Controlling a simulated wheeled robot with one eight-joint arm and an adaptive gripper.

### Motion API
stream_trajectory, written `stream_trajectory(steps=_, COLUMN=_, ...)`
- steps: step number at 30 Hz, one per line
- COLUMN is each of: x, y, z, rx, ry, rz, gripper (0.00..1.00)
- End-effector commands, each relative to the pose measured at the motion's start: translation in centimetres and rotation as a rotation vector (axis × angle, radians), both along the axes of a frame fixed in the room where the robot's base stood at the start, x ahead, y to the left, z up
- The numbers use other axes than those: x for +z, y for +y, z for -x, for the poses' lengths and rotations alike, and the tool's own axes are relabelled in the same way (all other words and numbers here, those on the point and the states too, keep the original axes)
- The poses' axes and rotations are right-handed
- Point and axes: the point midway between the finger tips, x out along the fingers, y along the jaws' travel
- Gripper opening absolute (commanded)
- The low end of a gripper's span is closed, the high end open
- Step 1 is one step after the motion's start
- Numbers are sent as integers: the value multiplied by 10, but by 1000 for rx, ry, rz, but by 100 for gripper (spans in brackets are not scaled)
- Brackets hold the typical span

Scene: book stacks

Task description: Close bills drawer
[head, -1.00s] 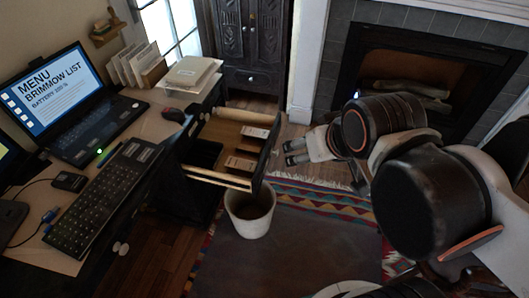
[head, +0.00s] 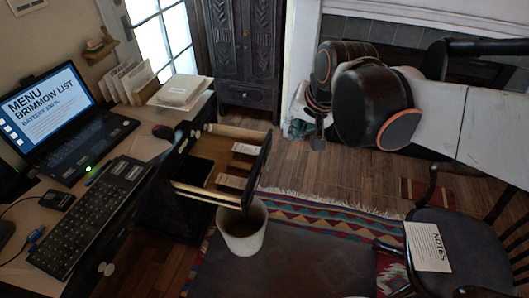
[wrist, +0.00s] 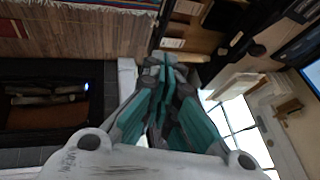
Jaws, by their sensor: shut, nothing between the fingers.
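The open drawer (head: 204,170) sticks out from the desk in the head view, with a dark front panel (head: 259,170) and pale wooden sides. Small labelled bundles (head: 231,181) lie inside it. My gripper (head: 318,144) is to the right of the drawer front, apart from it, and looks small and dark there. In the wrist view my gripper (wrist: 165,62) shows teal and grey fingers shut together with nothing between them. The drawer with its pale labels (wrist: 173,43) appears just beyond the fingertips in that view; the gap between them is hard to judge.
A white bin (head: 242,232) stands below the drawer front. The desk (head: 140,143) holds a laptop (head: 66,118), a keyboard (head: 95,215) and papers. A chair (head: 455,250) with a notes sheet is at lower right. Open wood floor lies right of the drawer.

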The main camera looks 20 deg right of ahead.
Motion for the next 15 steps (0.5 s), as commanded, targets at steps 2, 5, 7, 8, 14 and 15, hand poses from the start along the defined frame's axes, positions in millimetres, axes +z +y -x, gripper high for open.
stream_trajectory(steps=2, x=-2, y=-4, z=-23, rx=-73, ry=24, rz=-49, gripper=0)
stream_trajectory(steps=5, x=-9, y=-7, z=-49, rx=-166, ry=55, rz=-114, gripper=0)
stream_trajectory(steps=7, x=-16, y=-10, z=-67, rx=-232, ry=77, rz=-157, gripper=0)
stream_trajectory(steps=8, x=-19, y=-12, z=-75, rx=-261, ry=88, rz=-176, gripper=0)
stream_trajectory(steps=14, x=-49, y=-22, z=-124, rx=-449, ry=154, rz=-294, gripper=0)
stream_trajectory(steps=15, x=-56, y=-25, z=-134, rx=-487, ry=168, rz=-316, gripper=0)
